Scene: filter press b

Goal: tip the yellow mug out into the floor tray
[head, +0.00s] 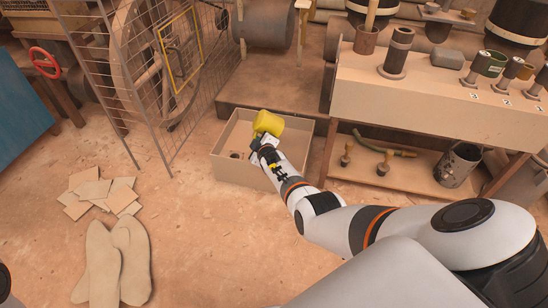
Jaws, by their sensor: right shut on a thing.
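The yellow mug (268,123) is in my right gripper (264,140), which is shut on it. The mug is tilted over on its side above the floor tray (222,166), a shallow beige box on the floor. A small dark patch or object shows on the tray's bottom at its left. The mug's opening and its contents cannot be made out. My right arm comes in from the lower right and hides part of the tray's right side. My left gripper is not in view.
A bench (435,90) with several dark cylinders stands at the right, with a metal bucket (459,165) on its lower shelf. A wire guard (150,80) stands behind left. Paper squares (103,192) and pale sole-shaped pieces (113,262) lie on the open floor at left.

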